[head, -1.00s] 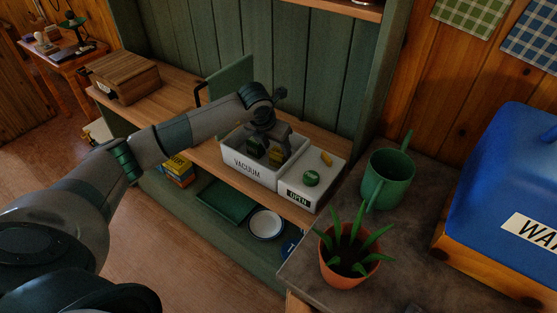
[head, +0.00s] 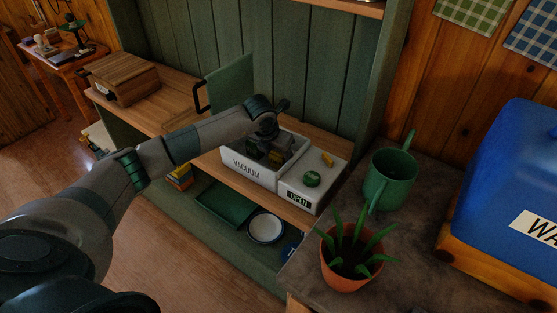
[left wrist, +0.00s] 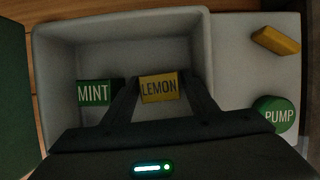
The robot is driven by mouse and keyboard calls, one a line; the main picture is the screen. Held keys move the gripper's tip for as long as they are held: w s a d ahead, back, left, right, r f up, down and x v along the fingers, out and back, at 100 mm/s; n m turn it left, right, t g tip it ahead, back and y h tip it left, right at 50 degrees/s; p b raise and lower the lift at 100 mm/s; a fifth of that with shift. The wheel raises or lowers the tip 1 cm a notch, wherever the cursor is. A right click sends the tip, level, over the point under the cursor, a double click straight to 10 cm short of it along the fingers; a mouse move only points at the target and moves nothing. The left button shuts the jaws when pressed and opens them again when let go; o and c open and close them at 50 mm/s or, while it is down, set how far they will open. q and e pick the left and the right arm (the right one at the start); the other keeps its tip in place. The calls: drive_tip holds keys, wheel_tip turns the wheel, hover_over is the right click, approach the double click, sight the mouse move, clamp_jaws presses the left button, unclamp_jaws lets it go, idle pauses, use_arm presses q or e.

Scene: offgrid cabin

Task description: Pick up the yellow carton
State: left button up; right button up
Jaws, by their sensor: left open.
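The yellow carton, labelled LEMON (left wrist: 158,88), sits in the white box labelled VACUUM (head: 247,170). A green carton labelled MINT (left wrist: 94,93) is to its left in the same box. My left gripper (left wrist: 160,80) reaches down into the box with its jaws open. Its two fingers stand on either side of the yellow carton, close to its sides. In the head view the gripper hides most of the box's inside. My right gripper is not in view.
Right of the box is a white panel (head: 298,188) labelled OPEN with a green PUMP button (head: 312,180) and a yellow piece (head: 328,159). The open green lid (head: 230,83) stands behind. A green watering can (head: 390,178) and potted plant (head: 350,270) are at right.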

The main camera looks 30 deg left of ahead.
use_arm(q)
drive_tip(key=c, duration=0.8)
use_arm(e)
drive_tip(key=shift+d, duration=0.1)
use_arm(q)
drive_tip(key=shift+r, duration=0.1)
